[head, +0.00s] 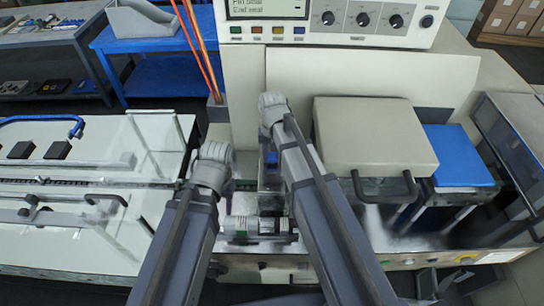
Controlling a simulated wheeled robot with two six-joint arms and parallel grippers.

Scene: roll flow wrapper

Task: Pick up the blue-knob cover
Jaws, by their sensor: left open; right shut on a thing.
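The blue-knob cover (271,158) shows as a small blue knob above a clear, boxy part in the middle of the head view, partly hidden by my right arm. My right gripper (271,147) is at the blue knob and shut on it. Its fingers are mostly hidden behind my arm, so the exact grip does not show. My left gripper (228,186) is open and to the left of the cover, apart from the knob. Its fingertips are largely hidden by my wrist.
A silver roller (258,227) lies in front of the cover. To the right are a beige lid (372,137) with a black handle and a blue plate (457,155). A white conveyor bed (85,235) lies left. The control panel (335,15) stands behind.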

